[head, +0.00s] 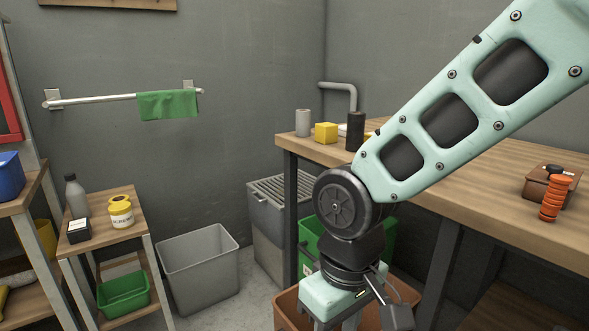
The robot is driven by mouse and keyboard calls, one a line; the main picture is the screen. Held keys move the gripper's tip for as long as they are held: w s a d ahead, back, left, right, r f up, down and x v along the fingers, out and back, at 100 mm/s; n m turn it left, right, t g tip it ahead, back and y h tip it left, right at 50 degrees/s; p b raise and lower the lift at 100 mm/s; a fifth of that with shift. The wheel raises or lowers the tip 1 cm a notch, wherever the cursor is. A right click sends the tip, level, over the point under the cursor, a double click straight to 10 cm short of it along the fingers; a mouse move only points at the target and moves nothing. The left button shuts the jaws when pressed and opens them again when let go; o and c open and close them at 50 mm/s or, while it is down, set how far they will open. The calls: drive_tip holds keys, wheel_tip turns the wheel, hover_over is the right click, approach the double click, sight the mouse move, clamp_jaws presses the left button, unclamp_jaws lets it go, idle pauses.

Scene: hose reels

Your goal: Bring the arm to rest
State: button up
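My mint-green arm comes in from the upper right and slopes down to a dark round joint left of the workbench front. Below that joint, my gripper (332,304) points down at the bottom edge of the head view. Its fingers are cut off by the frame, so I cannot see whether they are open or hold anything. It appears in front of a brown bin (287,309), part of which it hides.
The wooden workbench (455,185) carries an orange ribbed object (549,198), a brown box (540,182), a yellow block (326,132) and cylinders. A grey bin (198,265) and green bin (308,245) stand below. A small side table (110,234) is left. A green cloth (168,105) hangs on a rail.

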drive_tip(key=s+d+r, duration=0.1)
drive_tip(key=s+d, duration=0.8)
drive_tip(key=s, duration=0.1)
wheel_tip(320, 180, up, 23)
drive_tip(key=p, duration=2.3)
drive_tip(key=shift+w+a, duration=0.25)
